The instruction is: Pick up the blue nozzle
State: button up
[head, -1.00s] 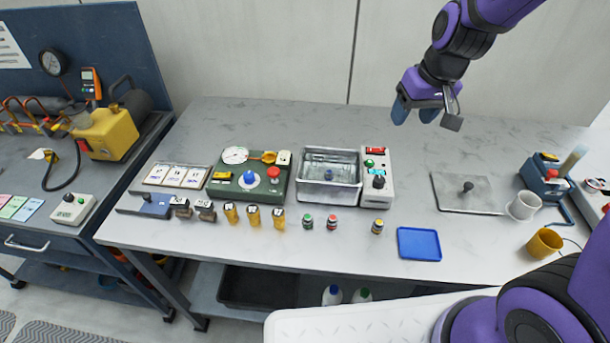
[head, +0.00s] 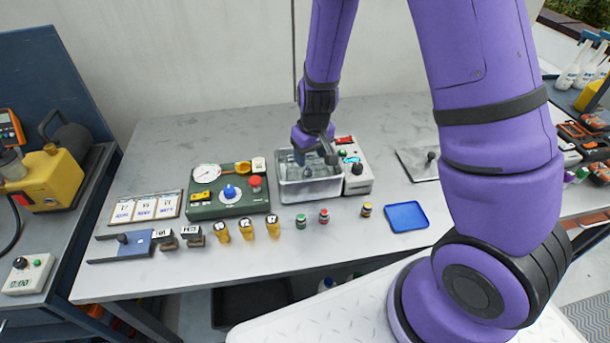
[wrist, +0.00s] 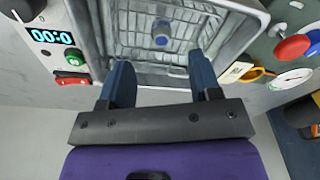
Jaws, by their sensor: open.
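A small blue-grey cylindrical piece (wrist: 161,33), which looks like the blue nozzle, stands on the wire basket inside the metal basin (wrist: 92,30) in the wrist view. In the head view the basin (head: 312,190) stands mid-table, and my gripper hides most of its inside. My gripper (head: 313,160) is above the basin, pointing down. In the wrist view my gripper (wrist: 160,62) is open, with dark blue fingers apart and nothing between them. The blue piece lies ahead of the fingertips, roughly centred between them, and is not touched.
A white control box (head: 357,176) adjoins the basin on the right. A green panel (head: 228,192) with a gauge and knobs stands on the left. Small vials, yellow-capped pieces and a blue tray (head: 406,217) line the front. The table behind the basin is clear.

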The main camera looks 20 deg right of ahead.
aim_at(308, 170)
jog(key=shift+w+a+f, duration=0.1)
jog(key=shift+w+f, duration=0.05)
jog(key=shift+f, duration=1.15)
jog(key=shift+w+f, duration=0.15)
jog(key=shift+f, duration=1.1)
jog(key=shift+w+a+f, duration=0.1)
jog(key=shift+w+f, duration=0.05)
jog(key=shift+f, duration=1.15)
jog(key=c, duration=1)
